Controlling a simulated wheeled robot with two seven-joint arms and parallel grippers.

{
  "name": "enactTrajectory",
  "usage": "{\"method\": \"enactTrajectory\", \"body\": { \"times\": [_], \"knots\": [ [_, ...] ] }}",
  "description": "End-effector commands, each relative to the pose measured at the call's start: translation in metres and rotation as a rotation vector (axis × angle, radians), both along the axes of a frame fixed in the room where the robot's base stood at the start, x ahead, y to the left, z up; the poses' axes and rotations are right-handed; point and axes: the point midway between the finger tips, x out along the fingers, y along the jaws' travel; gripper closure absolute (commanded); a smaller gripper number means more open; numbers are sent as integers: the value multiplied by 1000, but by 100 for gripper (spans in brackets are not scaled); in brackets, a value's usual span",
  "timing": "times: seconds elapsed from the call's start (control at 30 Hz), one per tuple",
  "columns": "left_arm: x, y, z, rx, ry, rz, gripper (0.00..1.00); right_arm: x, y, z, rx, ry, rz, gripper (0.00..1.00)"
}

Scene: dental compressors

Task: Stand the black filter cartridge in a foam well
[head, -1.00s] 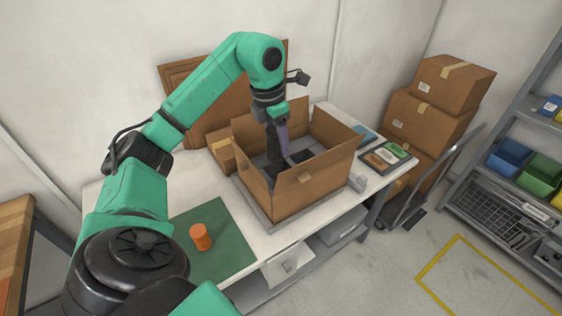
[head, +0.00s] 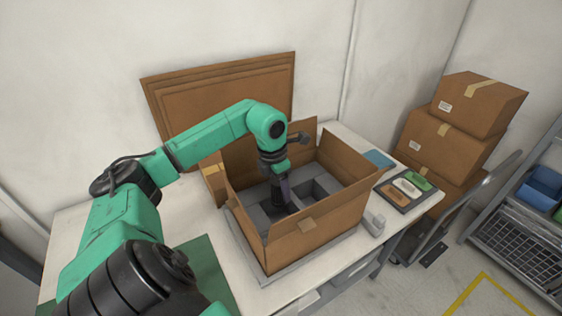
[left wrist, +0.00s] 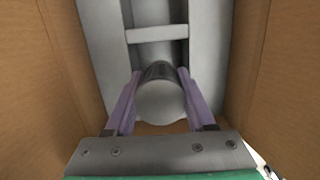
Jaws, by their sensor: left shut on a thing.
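The open cardboard box (head: 318,233) on the table holds grey foam (head: 266,207) divided into several wells, also seen as pale grey dividers in the left wrist view (left wrist: 157,34). My left gripper (head: 287,200) points down inside the box. In the left wrist view its purple fingers (left wrist: 159,80) are shut on the filter cartridge (left wrist: 160,102), a cylinder with a pale round end towards the camera and a dark side. The cartridge's lower end is hidden, so I cannot tell whether it is in a well. My right gripper is out of view.
The box's raised flaps and walls surround the left gripper closely. A tray (head: 405,200) with coloured pieces lies right of the box. A green mat (head: 207,262) lies at the table's front left. Stacked cartons (head: 443,140) stand beyond the table.

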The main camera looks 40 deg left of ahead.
Motion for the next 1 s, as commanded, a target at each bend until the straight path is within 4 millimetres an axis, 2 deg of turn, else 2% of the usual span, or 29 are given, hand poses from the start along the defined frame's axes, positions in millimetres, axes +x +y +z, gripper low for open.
{"method": "enactTrajectory", "body": {
  "times": [0.1,0.2,0.5,0.83,0.87,0.9,0.93,1.0],
  "knots": [
    [-2,-1,-35,-5,7,1,100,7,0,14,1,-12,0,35],
    [-1,-1,-59,-3,2,1,100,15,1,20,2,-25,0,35],
    [0,0,-111,-2,0,2,100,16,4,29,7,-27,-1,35],
    [0,0,-119,1,-1,0,100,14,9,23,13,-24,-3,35],
    [0,0,-118,1,0,0,38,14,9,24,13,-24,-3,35],
    [0,0,-117,1,0,0,22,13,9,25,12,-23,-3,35],
    [0,0,-117,1,0,0,15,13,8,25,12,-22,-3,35],
    [0,0,-117,1,0,0,15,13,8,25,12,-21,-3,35]
  ]
}}
